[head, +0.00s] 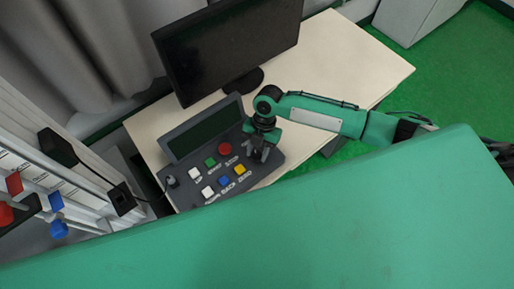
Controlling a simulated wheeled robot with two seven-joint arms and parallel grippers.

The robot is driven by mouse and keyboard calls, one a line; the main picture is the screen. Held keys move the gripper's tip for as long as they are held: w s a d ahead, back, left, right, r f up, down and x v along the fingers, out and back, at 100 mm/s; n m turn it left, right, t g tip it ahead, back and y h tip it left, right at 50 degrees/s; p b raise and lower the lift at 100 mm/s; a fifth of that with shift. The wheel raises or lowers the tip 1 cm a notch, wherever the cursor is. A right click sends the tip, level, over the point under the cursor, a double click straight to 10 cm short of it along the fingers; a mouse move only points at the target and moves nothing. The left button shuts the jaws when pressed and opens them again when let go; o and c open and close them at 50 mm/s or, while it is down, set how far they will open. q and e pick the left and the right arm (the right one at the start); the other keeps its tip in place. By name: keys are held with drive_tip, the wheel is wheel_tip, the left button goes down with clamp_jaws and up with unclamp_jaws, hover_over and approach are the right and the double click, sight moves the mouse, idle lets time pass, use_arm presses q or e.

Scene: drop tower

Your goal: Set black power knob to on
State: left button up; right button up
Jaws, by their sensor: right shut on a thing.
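The control panel (188,174) is a dark grey console with a dark screen, lying on the cream table. My right gripper (259,153) is over the right end of the panel, pointing down, and is shut on what seems to be the black power knob. The gripper hides the knob almost fully, so its setting cannot be read. My left gripper is not in view.
Beside my gripper are a red button (225,149), a green button (210,162), a yellow button (240,169), a blue button (224,181) and white ones. A monitor (230,48) stands behind. The table (345,55) is clear at right.

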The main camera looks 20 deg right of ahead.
drive_tip(key=m+p, duration=0.1)
drive_tip(key=m, duration=0.1)
drive_tip(key=m+t+p, duration=0.1)
drive_tip(key=shift+d+r+m+y, duration=0.1)
drive_tip(key=shift+r+m+y, duration=0.1)
drive_tip(key=shift+m+y, duration=0.2)
drive_tip(key=m+p, duration=0.1)
drive_tip(key=m+t+p, duration=0.1)
drive_tip(key=m, duration=0.1)
drive_tip(key=shift+s+m+t+y, duration=0.15)
drive_tip(key=shift+m+t+y, duration=0.15)
drive_tip(key=m+p, duration=0.1)
drive_tip(key=m, duration=0.1)
drive_tip(key=m+t+p, duration=0.1)
drive_tip(key=m+p, duration=0.1)
drive_tip(key=shift+s+t+p, duration=0.1)
drive_tip(key=shift+t+p, duration=0.2)
drive_tip(key=shift+f+m+t+p, duration=0.1)
drive_tip(key=shift+m+t+p, duration=0.4)
drive_tip(key=shift+m+p, duration=0.75)
drive_tip(key=shift+m, duration=0.35)
drive_tip(key=o, duration=1)
drive_tip(key=shift+f, duration=0.1)
